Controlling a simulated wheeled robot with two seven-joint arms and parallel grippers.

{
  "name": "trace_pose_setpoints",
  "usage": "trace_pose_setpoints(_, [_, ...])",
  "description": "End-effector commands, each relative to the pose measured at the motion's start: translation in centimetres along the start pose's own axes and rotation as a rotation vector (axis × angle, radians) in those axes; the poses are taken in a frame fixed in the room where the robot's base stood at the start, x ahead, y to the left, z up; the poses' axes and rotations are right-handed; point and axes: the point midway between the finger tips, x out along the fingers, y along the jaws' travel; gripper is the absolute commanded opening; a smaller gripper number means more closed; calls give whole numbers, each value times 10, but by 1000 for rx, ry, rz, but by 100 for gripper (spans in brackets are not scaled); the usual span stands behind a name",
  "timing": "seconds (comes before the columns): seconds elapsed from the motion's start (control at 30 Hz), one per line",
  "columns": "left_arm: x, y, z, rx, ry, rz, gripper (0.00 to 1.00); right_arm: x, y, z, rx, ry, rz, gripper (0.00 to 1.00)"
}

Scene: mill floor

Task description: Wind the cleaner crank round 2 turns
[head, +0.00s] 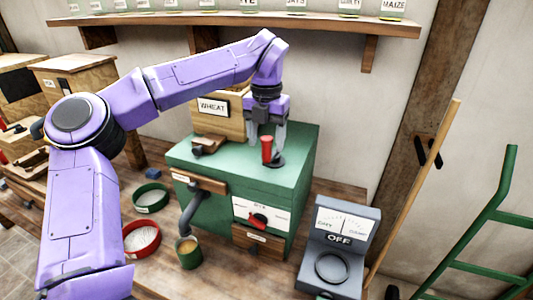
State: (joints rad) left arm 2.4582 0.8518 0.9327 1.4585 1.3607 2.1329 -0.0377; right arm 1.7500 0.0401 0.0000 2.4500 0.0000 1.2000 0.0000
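The cleaner (297,177) is a green box on the bench, with a wooden hopper labelled WHEAT (237,127) on its top. The crank's red upright handle (267,148) shows near the top's front right, with a dark round part at its foot. My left gripper (267,140) points down over the crank from above. Its two grey fingers stand apart, one to each side of the handle's upper end. I cannot tell whether they touch it. The crank's arm is mostly hidden. My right gripper is not in view.
A red dial (258,220) is on the cleaner's front. A green cup (189,253) stands under its spout. A red-rimmed bowl (141,238) and green bowl (151,198) are to the left. A grey meter marked OFF (337,255) stands right. A shelf (225,19) runs above.

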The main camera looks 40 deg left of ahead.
Motion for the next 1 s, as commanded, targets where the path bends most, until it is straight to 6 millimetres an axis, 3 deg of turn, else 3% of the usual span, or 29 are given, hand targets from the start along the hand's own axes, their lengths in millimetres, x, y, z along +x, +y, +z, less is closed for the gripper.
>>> trace_pose_setpoints(0.17, [-6, 0, 0, 0, -1, 0, 64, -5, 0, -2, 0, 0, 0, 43])
trace_pose_setpoints(0.83, [-87, 0, 0, 0, 0, 0, 64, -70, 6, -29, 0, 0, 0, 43])
trace_pose_setpoints(1.0, [-91, 0, 0, 0, 0, 0, 64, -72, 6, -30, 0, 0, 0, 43])
